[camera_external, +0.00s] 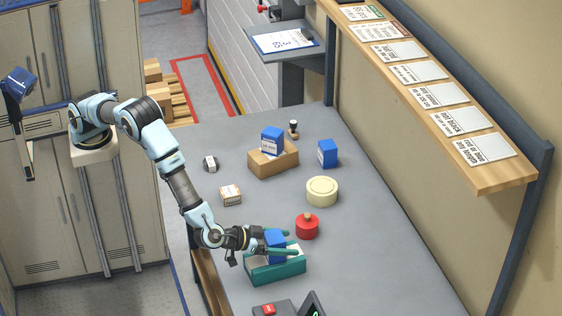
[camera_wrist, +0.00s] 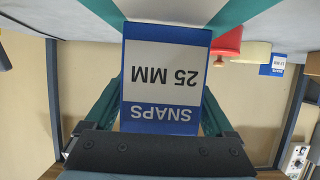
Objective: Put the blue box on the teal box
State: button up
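The blue box (camera_external: 275,238) is between the fingers of my gripper (camera_external: 282,243). The teal box (camera_external: 275,272) is on the table directly below the blue box; whether the two touch I cannot tell. Part of the teal box (camera_wrist: 238,12) shows at the top of the wrist view, behind the blue box.
A red round container (camera_external: 307,228) stands just beyond the teal box, with a cream round tin (camera_external: 321,191) behind it. Other blue boxes stand on a cardboard box (camera_external: 273,163) and at the right (camera_external: 327,153). A small carton (camera_external: 230,195) lies left. A device (camera_external: 275,309) is in front.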

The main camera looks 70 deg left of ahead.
jog(key=shift+o, duration=0.6)
jog(key=shift+r, duration=0.1)
jog(key=shift+s+r, duration=0.1)
jog(key=b+v, duration=0.2)
jog(key=v, duration=0.9)
jog(key=shift+s+r+b, duration=0.2)
jog(key=shift+s+b, duration=0.1)
jog(key=shift+s, duration=0.05)
